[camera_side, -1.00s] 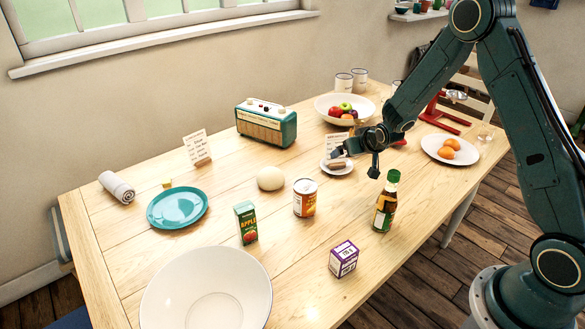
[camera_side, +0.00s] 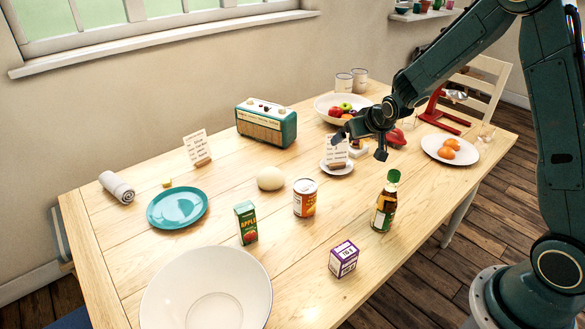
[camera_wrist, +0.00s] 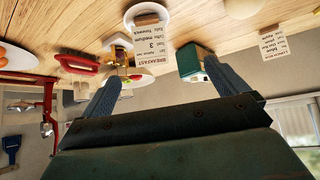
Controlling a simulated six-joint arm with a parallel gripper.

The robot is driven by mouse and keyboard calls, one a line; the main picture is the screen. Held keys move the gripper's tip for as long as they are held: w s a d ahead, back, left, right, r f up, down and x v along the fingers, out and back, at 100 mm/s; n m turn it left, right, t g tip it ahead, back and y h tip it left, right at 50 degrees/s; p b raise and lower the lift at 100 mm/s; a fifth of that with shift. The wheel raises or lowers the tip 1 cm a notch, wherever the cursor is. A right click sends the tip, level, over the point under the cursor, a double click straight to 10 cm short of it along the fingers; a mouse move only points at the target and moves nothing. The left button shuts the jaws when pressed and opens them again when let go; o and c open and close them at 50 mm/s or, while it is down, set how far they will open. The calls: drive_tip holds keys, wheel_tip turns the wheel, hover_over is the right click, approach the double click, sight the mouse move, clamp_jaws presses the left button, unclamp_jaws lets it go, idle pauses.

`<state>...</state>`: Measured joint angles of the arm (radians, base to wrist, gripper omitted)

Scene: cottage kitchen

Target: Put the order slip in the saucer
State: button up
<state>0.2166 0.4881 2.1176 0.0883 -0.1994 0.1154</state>
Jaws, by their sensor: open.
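The order slip (camera_side: 336,150) is a white printed card in a small wooden block. It stands upright on the small white saucer (camera_side: 341,172), with the block inside the rim. In the wrist view the slip (camera_wrist: 153,45) reads "BREAKFAST", and part of the saucer (camera_wrist: 132,16) shows around its block. My gripper (camera_side: 347,134) is just above and behind the slip, apart from it. In the wrist view my gripper (camera_wrist: 164,72) has its two fingers spread wide with nothing held between them.
A similar card (camera_side: 197,148) stands near the teal radio (camera_side: 266,125). A fruit bowl (camera_side: 322,107) is behind my gripper, and a plate of oranges (camera_side: 432,150) lies to the right. A can (camera_side: 305,198) and a green-capped bottle (camera_side: 384,204) stand in front.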

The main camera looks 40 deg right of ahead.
drive_tip(key=s+a+r+n+y, duration=0.1)
drive_tip(key=s+a+r, duration=0.3)
drive_tip(key=s+r, duration=0.25)
drive_tip(key=s+a+r+n, duration=0.1)
drive_tip(key=s+a+r, duration=0.3)
drive_tip(key=s+r, duration=0.25)
drive_tip(key=s+a+r+n+g+y, duration=0.1)
drive_tip(key=s+a+r, duration=0.1)
drive_tip(key=s, duration=0.7)
drive_tip(key=s+a+r+n+g, duration=0.1)
drive_tip(key=s+a+r, duration=0.1)
drive_tip(key=s, duration=0.8)
drive_tip(key=shift+a+r+y, duration=0.3)
drive_tip(key=shift+a+y, duration=0.1)
drive_tip(key=shift+a, duration=0.25)
